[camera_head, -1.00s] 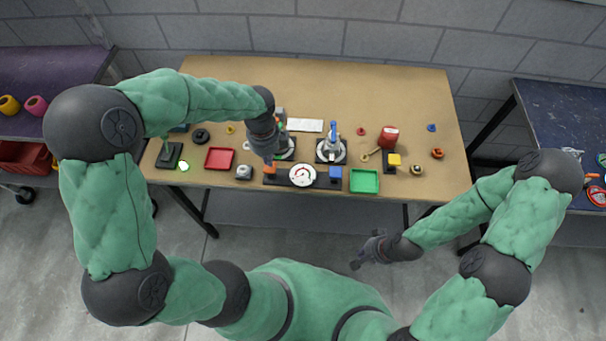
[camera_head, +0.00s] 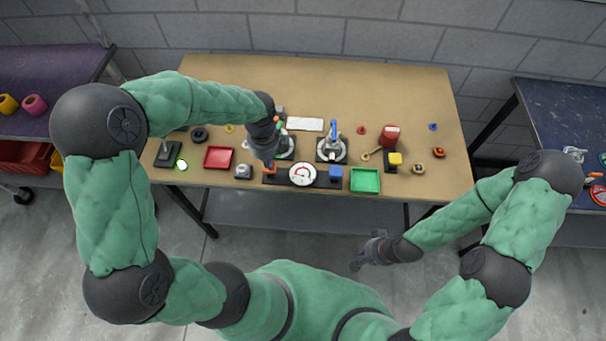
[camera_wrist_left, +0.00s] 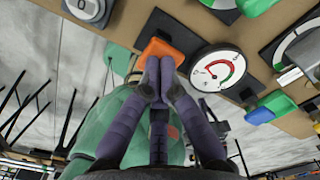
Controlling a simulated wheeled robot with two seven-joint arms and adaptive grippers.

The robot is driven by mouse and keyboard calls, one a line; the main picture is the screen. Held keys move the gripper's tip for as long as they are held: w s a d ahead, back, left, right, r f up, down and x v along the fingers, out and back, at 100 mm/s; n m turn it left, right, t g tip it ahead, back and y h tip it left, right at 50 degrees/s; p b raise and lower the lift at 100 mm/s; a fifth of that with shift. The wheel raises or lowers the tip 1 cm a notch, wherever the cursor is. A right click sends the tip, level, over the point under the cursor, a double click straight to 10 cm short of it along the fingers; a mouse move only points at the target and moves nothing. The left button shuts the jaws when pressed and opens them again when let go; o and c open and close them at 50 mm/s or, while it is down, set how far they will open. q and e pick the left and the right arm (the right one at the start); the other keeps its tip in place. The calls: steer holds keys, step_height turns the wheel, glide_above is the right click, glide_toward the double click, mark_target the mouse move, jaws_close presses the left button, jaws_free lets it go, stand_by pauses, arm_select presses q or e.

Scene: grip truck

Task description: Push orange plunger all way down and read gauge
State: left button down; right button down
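The orange plunger (camera_head: 270,170) is at the left end of a dark base near the table's front edge. The round white gauge (camera_head: 302,174) sits on the same base, right of the plunger. In the left wrist view the gauge (camera_wrist_left: 216,70) shows a red arc; its reading is too small to tell. My left gripper (camera_head: 267,160) is at the orange plunger. In the left wrist view its fingertips (camera_wrist_left: 158,72) are together, over the orange block (camera_wrist_left: 163,47); whether they touch it I cannot tell. My right gripper (camera_head: 362,262) hangs in front of the table, away from everything; its finger opening is unclear.
The table's back (camera_head: 330,85) is clear.

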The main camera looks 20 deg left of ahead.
arm_select(q)
steer(key=shift+f+b, duration=0.5)
steer(key=shift+f, duration=0.55)
steer(key=shift+s+r, duration=0.1)
stand_by(0.3)
steer(key=shift+r+p, duration=2.15)
steer(key=shift+r, duration=0.05)
step_height(320, 180, up, 5)
steer(key=p, duration=0.4)
steer(key=shift+p, duration=0.3)
